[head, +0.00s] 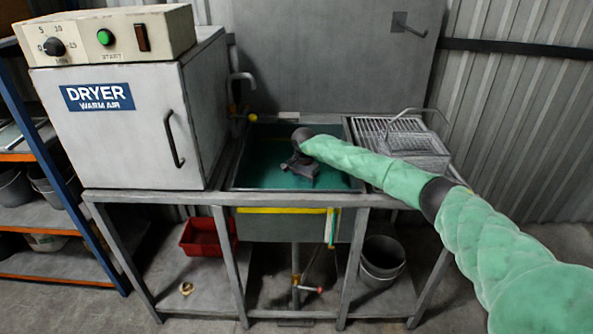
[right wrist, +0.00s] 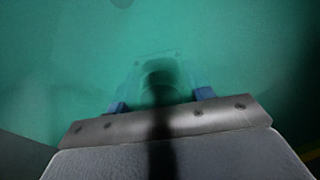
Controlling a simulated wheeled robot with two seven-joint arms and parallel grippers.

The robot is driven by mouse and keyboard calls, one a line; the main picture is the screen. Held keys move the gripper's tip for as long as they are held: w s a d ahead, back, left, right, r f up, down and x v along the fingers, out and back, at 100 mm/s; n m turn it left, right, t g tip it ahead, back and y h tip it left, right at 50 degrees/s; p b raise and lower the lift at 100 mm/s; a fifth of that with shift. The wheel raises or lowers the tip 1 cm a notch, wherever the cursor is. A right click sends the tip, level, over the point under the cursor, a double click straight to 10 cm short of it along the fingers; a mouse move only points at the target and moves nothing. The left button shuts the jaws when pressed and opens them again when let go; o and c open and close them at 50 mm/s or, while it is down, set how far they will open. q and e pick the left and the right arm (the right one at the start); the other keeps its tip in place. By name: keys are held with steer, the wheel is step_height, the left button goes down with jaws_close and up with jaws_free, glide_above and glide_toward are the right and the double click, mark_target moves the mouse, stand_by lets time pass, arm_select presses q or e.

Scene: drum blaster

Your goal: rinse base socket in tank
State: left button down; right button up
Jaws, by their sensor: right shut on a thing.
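The tank (head: 272,228) is a sink set in the metal bench and holds green-teal water. My right arm reaches over its right side, and my right gripper (head: 300,168) is down at the tank, pointing into the water. In the right wrist view the base socket (right wrist: 158,66) shows dim and teal-tinted, as a squarish plate with corner holes and a dark round opening. It sits between the blue fingertips of my right gripper (right wrist: 160,100), which is shut on it. It appears under the water. In the head view the socket is hidden by the gripper. My left gripper is not in view.
A dryer (head: 120,125) with a shut door stands left of the tank. A wire drain rack (head: 385,124) with a basket (head: 420,145) is to the right. A yellow-tipped lever (head: 252,117) is behind the tank. A red bin (head: 205,238) and a grey bucket (head: 381,262) stand below.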

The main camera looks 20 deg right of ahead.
step_height(320, 180, up, 12)
steer(key=p, duration=0.2)
steer(key=shift+f+p, duration=0.2)
steer(key=shift+p, duration=0.15)
step_height(320, 180, up, 10)
steer(key=p, duration=0.2)
steer(key=shift+f, duration=0.2)
stand_by(0.5)
stand_by(1.2)
